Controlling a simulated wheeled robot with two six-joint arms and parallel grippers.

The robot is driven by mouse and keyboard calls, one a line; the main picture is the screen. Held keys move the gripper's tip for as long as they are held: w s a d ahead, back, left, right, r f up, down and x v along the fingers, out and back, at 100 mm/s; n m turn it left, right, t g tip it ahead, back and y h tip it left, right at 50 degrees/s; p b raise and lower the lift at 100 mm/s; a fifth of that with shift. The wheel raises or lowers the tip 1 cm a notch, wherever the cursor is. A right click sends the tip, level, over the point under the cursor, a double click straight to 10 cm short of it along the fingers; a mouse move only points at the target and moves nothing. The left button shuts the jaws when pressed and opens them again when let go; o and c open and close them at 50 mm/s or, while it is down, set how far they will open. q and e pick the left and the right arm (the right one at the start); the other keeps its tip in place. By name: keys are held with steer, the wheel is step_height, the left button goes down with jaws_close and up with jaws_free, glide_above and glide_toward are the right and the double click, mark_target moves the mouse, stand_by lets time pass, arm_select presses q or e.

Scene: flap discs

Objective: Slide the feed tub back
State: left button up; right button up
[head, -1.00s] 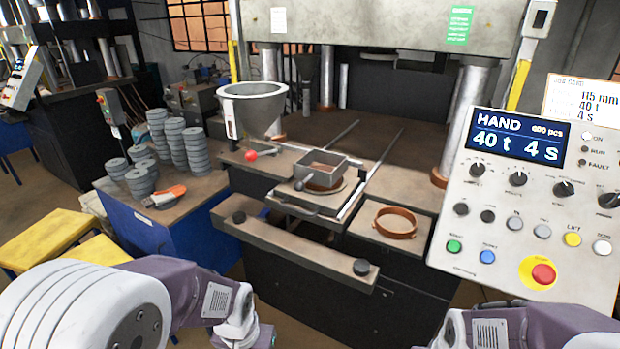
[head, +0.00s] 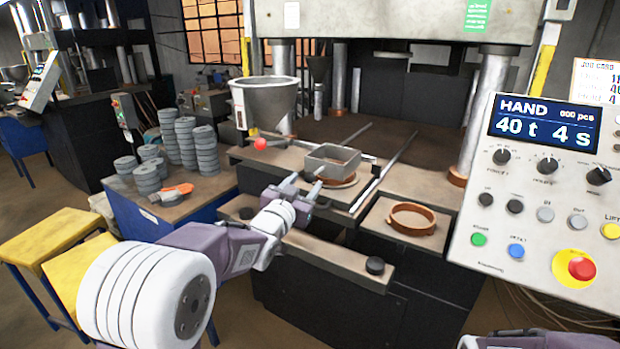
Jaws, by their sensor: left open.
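The feed tub (head: 345,156), a grey square open frame, sits on the press's front plate, over or beside a brown ring (head: 350,182). My left gripper (head: 305,182) is open at the tub's near left side, its fingers around where the tub's handle was seen. The gripper covers the handle, and I cannot tell whether the fingers touch it. My right gripper is out of view; only a bit of my right arm shows at the bottom right.
A hopper (head: 264,100) and a red knob (head: 260,144) stand left of the tub. Another brown ring (head: 412,218) lies on the right ledge. A control panel (head: 545,185) is at the right. Stacks of grey discs (head: 186,145) stand on the blue bench (head: 170,222).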

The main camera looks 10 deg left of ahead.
mark_target(308, 180)
arm_select(q)
steer(key=w, duration=0.4)
steer(key=shift+w+d, duration=0.25)
steer(key=shift+d, duration=0.1)
jaws_close()
stand_by(1.0)
